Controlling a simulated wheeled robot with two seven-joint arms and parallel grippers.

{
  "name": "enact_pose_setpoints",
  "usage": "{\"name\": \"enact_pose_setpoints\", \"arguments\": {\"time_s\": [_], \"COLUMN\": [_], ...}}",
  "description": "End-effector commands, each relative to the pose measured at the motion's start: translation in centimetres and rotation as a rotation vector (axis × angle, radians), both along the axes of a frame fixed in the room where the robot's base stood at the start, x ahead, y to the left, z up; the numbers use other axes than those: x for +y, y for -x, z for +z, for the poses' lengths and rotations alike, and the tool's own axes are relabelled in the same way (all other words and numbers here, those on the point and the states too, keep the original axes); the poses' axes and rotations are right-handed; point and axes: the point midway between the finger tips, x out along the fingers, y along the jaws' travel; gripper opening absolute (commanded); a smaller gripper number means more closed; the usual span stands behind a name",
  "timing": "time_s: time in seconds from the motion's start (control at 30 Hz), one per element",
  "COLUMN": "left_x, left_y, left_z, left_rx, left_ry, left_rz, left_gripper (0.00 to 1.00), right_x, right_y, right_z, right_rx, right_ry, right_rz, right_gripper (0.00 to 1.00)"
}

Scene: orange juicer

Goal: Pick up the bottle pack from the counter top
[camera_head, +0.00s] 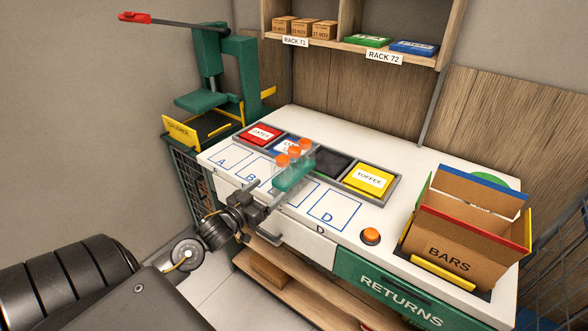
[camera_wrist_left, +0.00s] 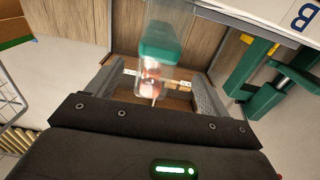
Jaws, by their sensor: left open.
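The bottle pack (camera_head: 289,177) has a teal lower part and clear bottles with orange caps. It appears upright over the counter top (camera_head: 390,197), between the squares marked B and D; I cannot tell if it touches the counter. My left gripper (camera_head: 277,186) reaches in from the front left, right at the pack, and is open. In the left wrist view the pack (camera_wrist_left: 160,42) shows between the two spread fingers of the left gripper (camera_wrist_left: 160,85), with space at its sides. My right gripper is not in view.
A green press (camera_head: 232,65) stands at the left end. Red, blue and yellow labelled bins (camera_head: 369,180) sit behind the lettered squares. An orange button (camera_head: 371,236) and a BARS box (camera_head: 455,250) are to the right. Shelves with small boxes (camera_head: 303,27) hang at the back.

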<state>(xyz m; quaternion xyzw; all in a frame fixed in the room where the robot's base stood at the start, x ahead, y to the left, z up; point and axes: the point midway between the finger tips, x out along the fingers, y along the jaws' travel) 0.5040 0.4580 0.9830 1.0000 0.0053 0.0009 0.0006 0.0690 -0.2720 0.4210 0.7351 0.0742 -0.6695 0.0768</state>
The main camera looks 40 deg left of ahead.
Motion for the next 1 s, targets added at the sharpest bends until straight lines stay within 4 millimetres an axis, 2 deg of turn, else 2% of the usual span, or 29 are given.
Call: {"name": "enact_pose_setpoints", "arguments": {"time_s": [0.2, 0.5, 0.7, 0.8, 1.0], "left_x": [0.0, 0.0, -0.2, -0.2, -0.2], "left_y": [-3.5, -4.7, -7.5, -8.8, -9.6], "left_z": [0.3, 0.2, 1.0, 0.6, 0.4], "left_rx": [-0.002, 0.001, -0.001, 0.001, 0.001], "left_ry": [0.000, -0.001, 0.000, 0.000, -0.001], "left_rz": [0.001, 0.000, 0.001, 0.002, 0.000], "left_gripper": [0.80, 0.80, 0.80, 0.80, 0.80], "right_x": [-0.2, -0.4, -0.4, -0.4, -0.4], "right_y": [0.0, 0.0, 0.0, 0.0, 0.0], "right_z": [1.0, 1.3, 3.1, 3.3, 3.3], "right_rx": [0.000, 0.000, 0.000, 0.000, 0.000], "right_ry": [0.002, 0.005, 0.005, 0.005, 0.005], "right_rz": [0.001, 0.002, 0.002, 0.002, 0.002], "right_gripper": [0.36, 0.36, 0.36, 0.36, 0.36]}}
